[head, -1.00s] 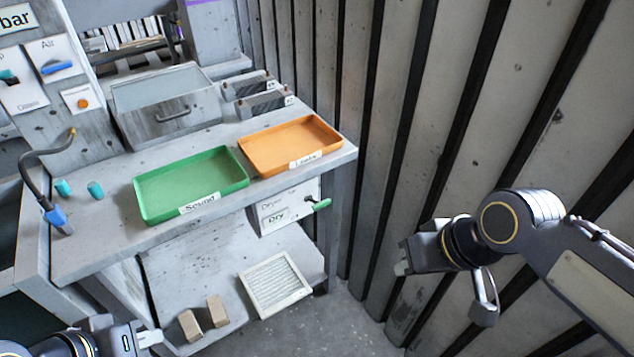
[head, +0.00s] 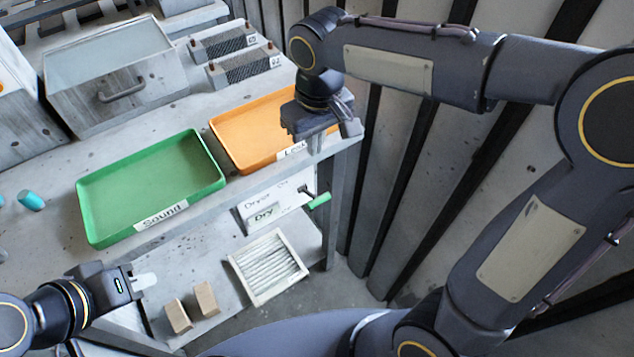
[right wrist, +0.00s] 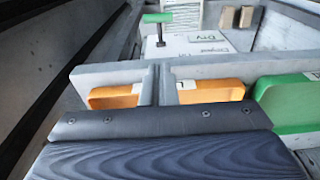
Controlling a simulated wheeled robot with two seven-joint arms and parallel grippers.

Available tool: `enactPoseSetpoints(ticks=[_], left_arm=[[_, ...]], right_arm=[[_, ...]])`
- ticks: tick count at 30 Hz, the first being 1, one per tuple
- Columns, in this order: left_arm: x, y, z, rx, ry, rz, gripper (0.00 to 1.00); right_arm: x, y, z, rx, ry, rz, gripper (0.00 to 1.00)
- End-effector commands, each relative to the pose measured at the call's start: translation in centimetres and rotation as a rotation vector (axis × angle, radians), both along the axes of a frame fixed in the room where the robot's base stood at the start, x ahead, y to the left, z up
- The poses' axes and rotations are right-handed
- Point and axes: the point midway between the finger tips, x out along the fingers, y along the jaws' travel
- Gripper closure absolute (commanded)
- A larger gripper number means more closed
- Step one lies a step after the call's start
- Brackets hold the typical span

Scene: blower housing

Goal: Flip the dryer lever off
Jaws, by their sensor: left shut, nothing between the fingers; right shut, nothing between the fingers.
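The dryer lever has a green handle (head: 319,201) on a dark stem. It sticks out at the right end of a white panel (head: 262,213) marked "Dryer" and "Dry", below the bench top. The right wrist view shows the lever's green handle (right wrist: 158,18) at the top, beyond the bench edge. My right gripper (head: 317,145) is shut and empty, pointing down above the orange tray's front right corner, above and apart from the lever. Its fingers (right wrist: 159,88) are together in the right wrist view. My left gripper (head: 147,281) is shut and empty at lower left, away from the lever.
A green "Sound" tray (head: 150,185) and an orange tray (head: 240,130) lie on the bench. The bench's front edge (head: 215,195) lies between my right gripper and the lever. A framed filter (head: 268,267) and two tan blocks (head: 205,298) sit on the lower shelf. A slatted wall stands right.

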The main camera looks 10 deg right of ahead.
Motion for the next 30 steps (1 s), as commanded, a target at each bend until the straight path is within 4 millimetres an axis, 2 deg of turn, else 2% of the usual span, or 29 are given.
enactPoseSetpoints(ticks=[4, 7, 21, 30], left_arm=[[0.0, 0.0, -0.1, 0.000, 0.000, 0.000, 1.00], [0.0, 0.0, -0.3, 0.000, 0.000, 0.000, 1.00], [0.0, 0.0, -1.5, 0.000, 0.000, 0.000, 1.00], [0.0, 0.0, -1.8, 0.000, 0.000, 0.000, 1.00]], right_arm=[[0.0, 0.0, -0.4, -0.001, 0.002, -0.001, 1.00], [0.1, 0.0, -1.5, -0.001, 0.003, -0.001, 1.00], [0.6, 0.1, -10.9, -0.001, 0.005, -0.002, 1.00], [-0.7, -0.3, -13.4, 0.001, 0.001, -0.001, 1.00]])
